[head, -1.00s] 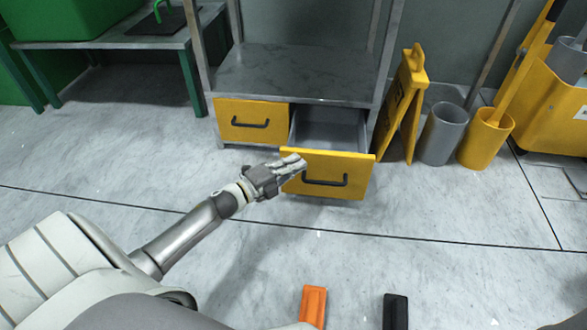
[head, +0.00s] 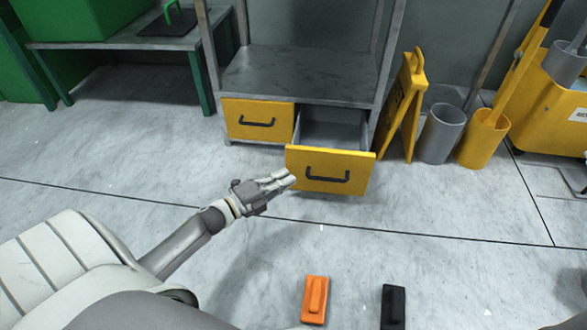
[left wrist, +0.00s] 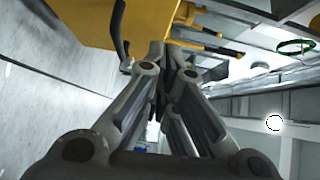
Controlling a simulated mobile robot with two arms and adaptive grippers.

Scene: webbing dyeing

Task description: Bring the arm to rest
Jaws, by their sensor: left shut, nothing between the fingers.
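My left gripper (head: 290,178) is shut and empty in the head view. It is over the floor, just left of and in front of the open yellow drawer (head: 330,158), and appears apart from it. The left wrist view shows its closed fingers (left wrist: 165,55) with the yellow drawer front (left wrist: 88,20) and black handle beyond them at the upper left. My left arm comes in from the lower left, bent and extended forward. My right gripper is not in view.
The drawer sticks out of a grey shelf unit (head: 300,72), beside a closed yellow drawer (head: 258,132). A yellow folding sign (head: 403,105), grey bin (head: 441,133) and yellow bin (head: 483,138) stand right. An orange object (head: 315,300) and a black one (head: 394,307) are at the bottom.

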